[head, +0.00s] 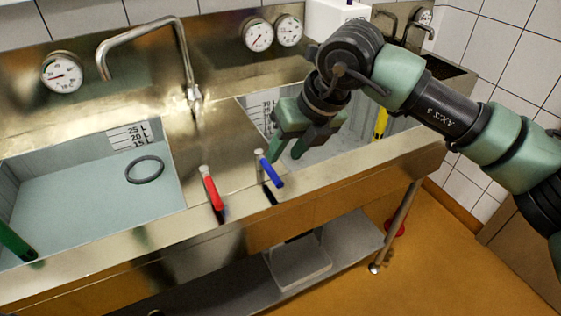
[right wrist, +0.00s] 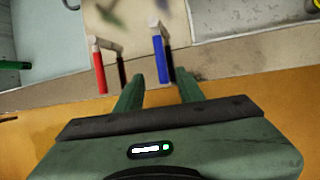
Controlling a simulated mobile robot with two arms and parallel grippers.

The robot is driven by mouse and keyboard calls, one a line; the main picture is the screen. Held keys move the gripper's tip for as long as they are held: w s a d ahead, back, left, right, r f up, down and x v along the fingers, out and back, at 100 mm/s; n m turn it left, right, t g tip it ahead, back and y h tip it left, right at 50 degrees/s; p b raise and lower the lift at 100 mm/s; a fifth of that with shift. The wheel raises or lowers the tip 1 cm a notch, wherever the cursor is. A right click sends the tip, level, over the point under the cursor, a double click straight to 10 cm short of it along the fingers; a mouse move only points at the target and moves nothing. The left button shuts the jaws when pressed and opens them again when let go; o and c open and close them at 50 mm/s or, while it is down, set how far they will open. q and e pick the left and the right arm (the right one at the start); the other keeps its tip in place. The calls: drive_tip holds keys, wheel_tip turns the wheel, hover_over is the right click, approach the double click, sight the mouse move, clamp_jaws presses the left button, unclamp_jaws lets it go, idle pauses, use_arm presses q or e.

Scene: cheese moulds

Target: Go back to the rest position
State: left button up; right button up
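My right gripper (head: 284,155) hangs over the near side of the right basin, close to the blue-handled lever (head: 269,170), with its fingers pointing down. The blue lever (right wrist: 158,55) shows just beyond the fingertips, and I see no contact. The red-handled lever (head: 212,190) is to its left; it also shows in the right wrist view (right wrist: 98,70). I cannot make out my left gripper in either view.
The left basin (head: 70,205) holds pale liquid and a dark ring (head: 145,169). A green bar (head: 16,243) shows at its left edge. A tap (head: 185,60) and gauges (head: 62,72) are behind. A yellow handle (head: 380,123) stands in the right basin. Open floor (head: 440,265) lies at right.

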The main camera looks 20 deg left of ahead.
drive_tip(key=shift+d+r, duration=0.15)
drive_tip(key=shift+r, duration=0.2)
